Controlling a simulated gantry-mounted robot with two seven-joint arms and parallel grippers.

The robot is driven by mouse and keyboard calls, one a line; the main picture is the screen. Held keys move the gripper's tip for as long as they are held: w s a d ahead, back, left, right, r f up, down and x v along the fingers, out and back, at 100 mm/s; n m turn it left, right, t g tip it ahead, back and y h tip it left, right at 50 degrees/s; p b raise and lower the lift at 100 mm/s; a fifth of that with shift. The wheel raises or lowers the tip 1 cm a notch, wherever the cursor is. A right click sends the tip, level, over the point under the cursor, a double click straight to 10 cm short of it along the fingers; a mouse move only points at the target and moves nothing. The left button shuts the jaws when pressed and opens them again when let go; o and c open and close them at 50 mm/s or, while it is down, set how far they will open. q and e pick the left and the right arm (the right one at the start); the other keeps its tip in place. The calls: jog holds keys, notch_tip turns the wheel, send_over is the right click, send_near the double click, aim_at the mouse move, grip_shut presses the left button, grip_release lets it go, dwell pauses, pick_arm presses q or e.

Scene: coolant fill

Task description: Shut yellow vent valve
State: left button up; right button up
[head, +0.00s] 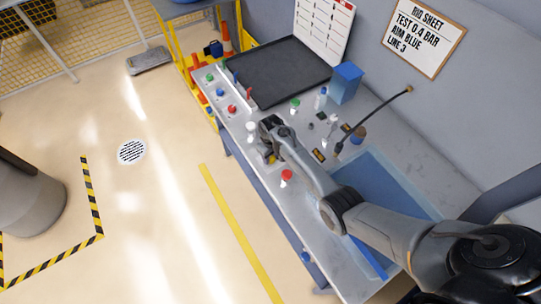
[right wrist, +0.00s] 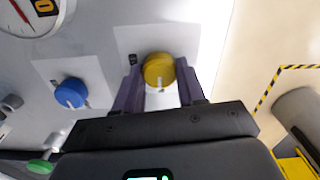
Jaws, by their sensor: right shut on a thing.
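The yellow vent valve (right wrist: 158,69) is a round knob on a pale plate in the right wrist view. A white pointer mark shows on its lower side. My right gripper (right wrist: 158,88) has its two dark fingers on either side of the knob, shut on it. In the head view my right gripper (head: 270,140) is low over the bench, and a small bit of yellow (head: 271,159) shows under it. The rest of the valve is hidden there. My left gripper is not in view.
A blue knob (right wrist: 70,93) sits beside the yellow one, with a dial gauge (right wrist: 38,14) further left. On the bench, a red-capped item (head: 286,177) stands close to my right arm. A black mat (head: 280,70) and a blue box (head: 346,82) lie further back.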

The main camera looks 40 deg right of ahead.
jog(key=m+p, duration=0.2)
jog(key=m, duration=0.1)
jog(key=shift+r+m, duration=0.1)
jog(key=shift+m, duration=0.3)
jog(key=m+p, duration=0.1)
jog(key=m, duration=0.2)
jog(key=shift+m, duration=0.3)
jog(key=m, duration=0.2)
jog(key=shift+m, duration=0.4)
jog(key=m, duration=0.3)
jog(key=shift+m, duration=1.5)
jog(key=shift+d, duration=0.1)
jog(key=o, duration=1)
jog(key=shift+o, duration=0.3)
